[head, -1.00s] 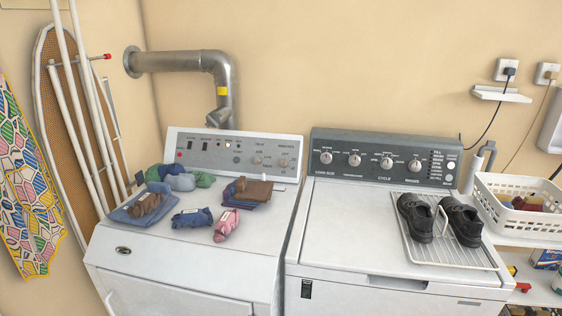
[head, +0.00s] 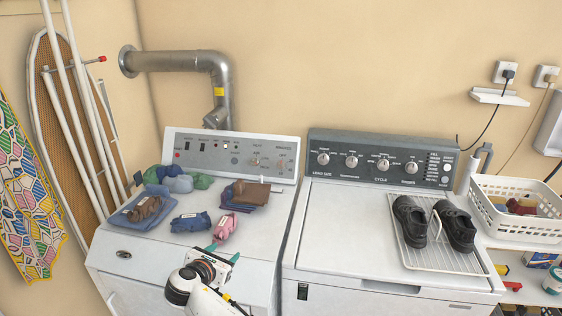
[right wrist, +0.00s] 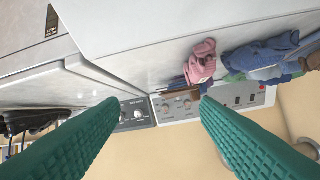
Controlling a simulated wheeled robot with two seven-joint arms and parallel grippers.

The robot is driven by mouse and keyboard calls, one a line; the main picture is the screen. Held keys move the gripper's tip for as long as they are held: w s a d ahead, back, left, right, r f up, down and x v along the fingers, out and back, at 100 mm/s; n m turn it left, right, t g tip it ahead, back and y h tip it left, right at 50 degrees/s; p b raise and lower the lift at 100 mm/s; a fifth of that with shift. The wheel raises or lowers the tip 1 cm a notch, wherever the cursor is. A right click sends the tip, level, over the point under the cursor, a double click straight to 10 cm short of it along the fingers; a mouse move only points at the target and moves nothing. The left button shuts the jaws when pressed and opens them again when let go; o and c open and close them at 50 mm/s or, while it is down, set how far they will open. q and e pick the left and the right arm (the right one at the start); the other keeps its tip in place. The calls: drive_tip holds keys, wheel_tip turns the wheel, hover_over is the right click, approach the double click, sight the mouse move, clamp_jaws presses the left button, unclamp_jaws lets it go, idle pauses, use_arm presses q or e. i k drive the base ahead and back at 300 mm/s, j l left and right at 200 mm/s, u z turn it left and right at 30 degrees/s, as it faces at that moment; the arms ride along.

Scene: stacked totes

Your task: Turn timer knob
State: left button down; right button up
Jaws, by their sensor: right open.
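The left machine's white control panel (head: 222,153) has two small round knobs at its right side, one knob (head: 255,162) left of the other knob (head: 281,163). Its small lettering is too blurred to tell which is the timer. The right machine's dark panel (head: 440,185) has several silver knobs, among them a larger one (head: 383,164). My right gripper (head: 223,252) is open and empty over the left machine's front, below the pink cloth. In the right wrist view its green fingers (right wrist: 158,106) are spread, with both panels beyond, seen upside down. My left gripper is out of view.
Folded clothes lie on the left machine, including a pink bundle (head: 226,226), a blue bundle (head: 191,221) and a brown one (head: 250,192). Black shoes (head: 456,226) stand on a rack (head: 440,262) on the right machine. A white basket (head: 490,208) is farther right.

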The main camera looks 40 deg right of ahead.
sight(281, 164)
drive_tip(key=i+l, duration=0.15)
drive_tip(key=l, duration=0.2)
drive_tip(key=i+l, duration=0.2)
drive_tip(key=l, duration=0.15)
drive_tip(key=i+l, duration=0.15)
drive_tip(key=l, duration=0.15)
drive_tip(key=i+l, duration=0.15)
drive_tip(key=l, duration=0.2)
drive_tip(key=i+l, duration=0.2)
drive_tip(key=l, duration=0.15)
